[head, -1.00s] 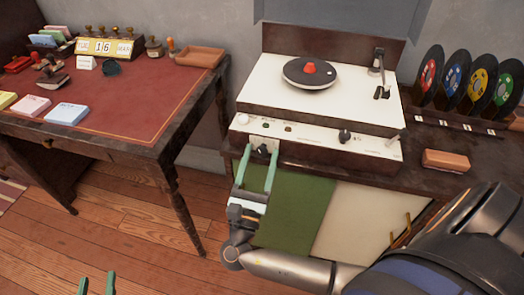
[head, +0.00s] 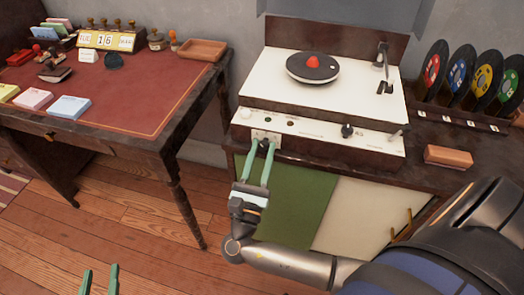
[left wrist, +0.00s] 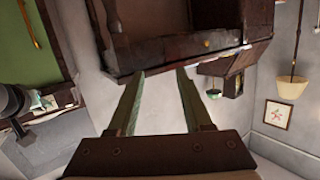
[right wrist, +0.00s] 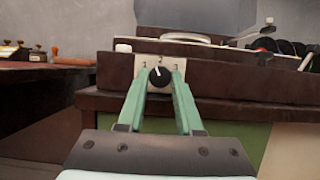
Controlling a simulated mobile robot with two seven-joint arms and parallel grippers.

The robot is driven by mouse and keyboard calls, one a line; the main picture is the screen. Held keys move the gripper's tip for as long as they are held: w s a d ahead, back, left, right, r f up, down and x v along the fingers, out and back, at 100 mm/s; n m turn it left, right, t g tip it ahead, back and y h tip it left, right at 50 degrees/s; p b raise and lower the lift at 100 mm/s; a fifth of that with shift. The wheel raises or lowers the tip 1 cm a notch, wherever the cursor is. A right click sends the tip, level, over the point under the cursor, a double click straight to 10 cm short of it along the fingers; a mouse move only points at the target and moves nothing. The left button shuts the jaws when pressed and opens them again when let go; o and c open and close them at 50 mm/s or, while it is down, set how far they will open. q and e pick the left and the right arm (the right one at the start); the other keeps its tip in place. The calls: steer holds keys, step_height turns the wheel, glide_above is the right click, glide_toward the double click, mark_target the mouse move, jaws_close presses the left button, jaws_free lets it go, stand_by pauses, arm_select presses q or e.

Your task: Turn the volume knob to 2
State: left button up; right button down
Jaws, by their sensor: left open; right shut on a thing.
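My right gripper (head: 263,146) is shut on this knob, one green finger on each side. My left gripper (head: 100,270) is open and empty, low at the left of the head view, far from the player. It also shows in the left wrist view (left wrist: 160,75).
Another black knob (head: 347,130) and a lever (head: 395,135) sit further right on the panel. A record (head: 313,67) with a red centre lies on top. Colored discs (head: 458,75) and a brown block (head: 448,156) are at right. A red-topped desk (head: 120,105) stands at left.

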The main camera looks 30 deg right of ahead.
stand_by(0.3)
steer(key=shift+m+g, duration=0.3)
steer(key=shift+m, duration=0.1)
steer(key=m+g+h+b, duration=0.1)
steer(key=m, duration=0.2)
steer(key=m+g+h+b, duration=0.1)
steer(key=m+g, duration=0.1)
steer(key=m, duration=0.1)
steer(key=shift+w+a+m, duration=0.1)
steer(key=shift+w+m, duration=0.05)
steer(key=shift+m, duration=0.15)
arm_select(q)
step_height(320, 180, up, 14)
steer(key=m+t+h, duration=0.2)
steer(key=t+h, duration=0.1)
steer(key=t, duration=0.2)
steer(key=shift+d+m+t, duration=0.3)
steer(key=shift+d+m, duration=0.1)
arm_select(e)
steer(key=shift+r+m, duration=0.15)
steer(key=shift+m, duration=0.45)
arm_select(q)
steer(key=shift+w, duration=0.1)
arm_select(e)
steer(key=c, duration=0.6)
jaws_free()
arm_select(q)
steer(key=shift+a, duration=0.1)
